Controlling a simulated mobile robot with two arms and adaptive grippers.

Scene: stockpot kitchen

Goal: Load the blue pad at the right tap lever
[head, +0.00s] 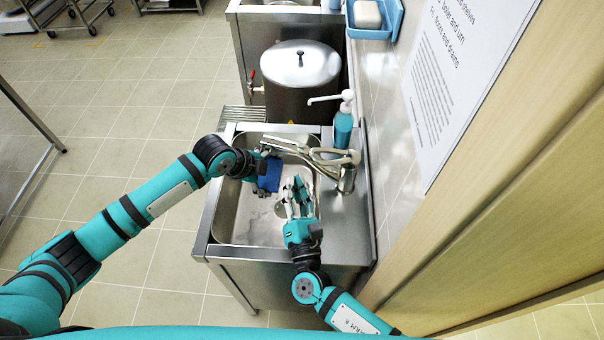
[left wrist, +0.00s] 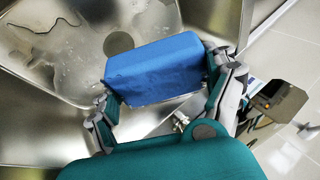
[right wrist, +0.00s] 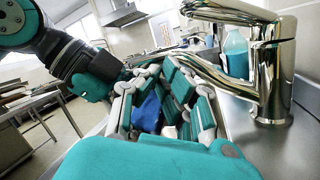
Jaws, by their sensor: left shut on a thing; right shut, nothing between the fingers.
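The blue pad (head: 269,176) is in my left gripper (head: 262,163), over the sink basin at its left side. In the left wrist view the blue pad (left wrist: 155,68) sits between the two fingers of my left gripper (left wrist: 165,85). My right gripper (head: 298,190) is shut and empty over the basin, right of the pad. One chrome tap (head: 346,180) stands on the sink's right rim. Its lever (right wrist: 228,10) shows above the spout in the right wrist view. The right fingers (right wrist: 168,100) are below the spout and partly hide the pad (right wrist: 149,112).
The steel sink (head: 230,215) has a wet, foamy floor. A teal soap bottle (head: 342,130) stands behind the tap against the wall. A lidded stockpot (head: 300,95) with a red-handled tap stands beyond the sink.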

